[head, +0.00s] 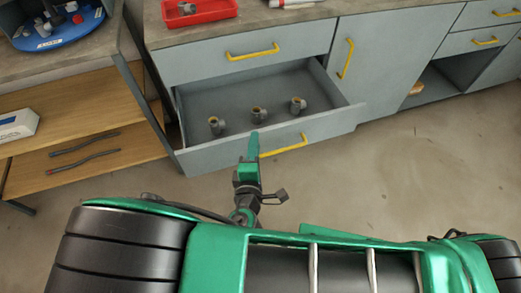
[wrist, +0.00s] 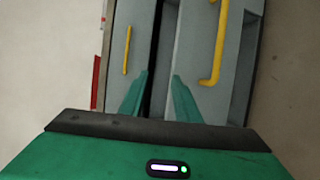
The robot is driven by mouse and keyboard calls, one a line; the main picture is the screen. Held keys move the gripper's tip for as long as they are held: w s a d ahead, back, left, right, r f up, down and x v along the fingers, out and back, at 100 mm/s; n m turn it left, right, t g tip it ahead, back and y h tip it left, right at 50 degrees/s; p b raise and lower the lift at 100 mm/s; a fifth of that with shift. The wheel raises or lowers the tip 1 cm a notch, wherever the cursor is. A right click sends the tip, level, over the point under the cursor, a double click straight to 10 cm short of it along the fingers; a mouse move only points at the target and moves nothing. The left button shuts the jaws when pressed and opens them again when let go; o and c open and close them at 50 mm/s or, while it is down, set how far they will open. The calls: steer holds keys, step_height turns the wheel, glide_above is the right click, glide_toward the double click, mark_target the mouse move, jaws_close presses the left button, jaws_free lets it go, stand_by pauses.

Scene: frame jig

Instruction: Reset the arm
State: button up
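My gripper (head: 254,138) is in front of the open lower drawer (head: 345,112) in the head view, its green fingers close to the drawer front and left of its yellow handle (head: 284,147). I cannot tell from this angle whether it touches the drawer. In the wrist view, the two green fingers of my gripper (wrist: 160,76) stand apart with nothing between them. Cabinet fronts with yellow handles (wrist: 217,60) lie beyond them. Three grey pipe fittings (head: 258,114) stand inside the drawer.
A red tray (head: 215,12) with a grey part sits on the counter (head: 270,20) above. The floor (head: 420,160) at right is clear.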

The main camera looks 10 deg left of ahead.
steer(key=shift+d+f, duration=0.15)
steer(key=shift+d, duration=0.05)
steer(key=w+d+r+m+g+h, duration=0.25)
steer(key=w+d+m+h, duration=0.3)
steer(key=d, duration=0.35)
steer(key=w+d+r+m+g+h, duration=0.2)
steer(key=w+d+r+m+h, duration=0.15)
steer(key=w+d, duration=0.45)
steer(key=s+d+r+m+g+h, duration=0.1)
steer(key=d+r+m+g, duration=0.2)
steer(key=d, duration=0.6)
steer(key=s+d+m+g+h, duration=0.1)
steer(key=s+d+m+g, duration=0.2)
steer(key=d, duration=0.7)
steer(key=s+d+r+m+g+y, duration=0.2)
steer(key=s+d+r+m+g, duration=0.15)
steer(key=d, duration=0.25)
steer(key=s+d+r+m+g+y, duration=0.1)
steer(key=s+d+r+m+g, duration=0.1)
steer(key=s+d+m, duration=0.35)
steer(key=s+d+r+m+y, duration=0.1)
steer(key=s+d+r+y, duration=0.1)
steer(key=s, duration=0.4)
steer(key=s+d+r+m+y, duration=0.2)
steer(key=s+d+r+y, duration=0.1)
steer(key=s+r, duration=0.2)
steer(key=shift+s+d+r, duration=0.15)
steer(key=shift+s+d, duration=0.15)
steer(key=shift+s, duration=0.85)
